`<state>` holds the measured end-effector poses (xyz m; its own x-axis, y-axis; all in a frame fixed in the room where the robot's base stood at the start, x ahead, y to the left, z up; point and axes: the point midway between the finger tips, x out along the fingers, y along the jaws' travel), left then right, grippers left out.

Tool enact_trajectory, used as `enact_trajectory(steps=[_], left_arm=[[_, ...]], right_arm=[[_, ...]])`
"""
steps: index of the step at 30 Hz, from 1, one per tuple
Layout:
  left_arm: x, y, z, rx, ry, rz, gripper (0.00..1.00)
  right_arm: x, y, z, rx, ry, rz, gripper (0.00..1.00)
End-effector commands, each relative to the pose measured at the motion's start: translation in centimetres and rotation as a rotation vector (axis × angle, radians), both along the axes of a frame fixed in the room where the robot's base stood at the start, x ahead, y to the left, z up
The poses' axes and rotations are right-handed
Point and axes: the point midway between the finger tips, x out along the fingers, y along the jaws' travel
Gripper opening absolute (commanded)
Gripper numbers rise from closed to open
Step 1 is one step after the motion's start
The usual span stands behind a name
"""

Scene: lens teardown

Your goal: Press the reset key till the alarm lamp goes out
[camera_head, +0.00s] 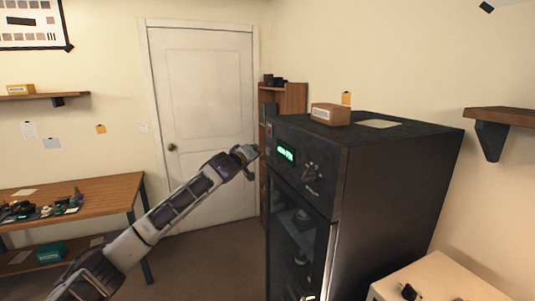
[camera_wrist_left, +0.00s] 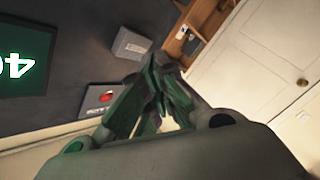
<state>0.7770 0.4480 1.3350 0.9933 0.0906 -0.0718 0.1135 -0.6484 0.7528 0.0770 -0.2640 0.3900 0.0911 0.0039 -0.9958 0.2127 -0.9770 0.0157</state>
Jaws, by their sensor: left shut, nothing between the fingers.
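A tall dark cabinet (camera_head: 390,190) carries a control panel with a green-lit display (camera_head: 286,151), which also shows upside down in the left wrist view (camera_wrist_left: 25,62). Near the display, a round red lamp (camera_wrist_left: 106,96) sits on a small labelled plate; it looks red, but I cannot tell if it is lit. A grey block (camera_wrist_left: 131,44), perhaps the reset key, stands out from the panel beside it. My left gripper (camera_head: 248,152) is shut and empty at the panel's left edge. Its fingertips (camera_wrist_left: 160,78) show close to the block; I cannot see contact. My right gripper is out of view.
A cardboard box (camera_head: 330,114) sits on the cabinet. A workbench (camera_head: 110,190) with small parts stands at left, and a pale surface (camera_head: 440,280) at lower right. A white door (camera_head: 205,110) and a brown shelf unit (camera_head: 294,98) are behind. The floor between bench and cabinet looks clear.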

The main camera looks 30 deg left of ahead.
Motion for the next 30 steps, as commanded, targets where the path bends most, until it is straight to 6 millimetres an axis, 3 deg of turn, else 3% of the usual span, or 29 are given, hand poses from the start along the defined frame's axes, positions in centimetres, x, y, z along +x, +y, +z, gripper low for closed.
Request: enact_trajectory(steps=[21,30], left_arm=[[-3.2,2.8,-0.1,0.001,0.0,0.001,0.0],[-3.6,3.1,0.0,0.001,0.0,0.0,0.0]], right_arm=[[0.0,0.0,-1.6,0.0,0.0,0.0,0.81],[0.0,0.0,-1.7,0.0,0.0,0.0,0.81]])
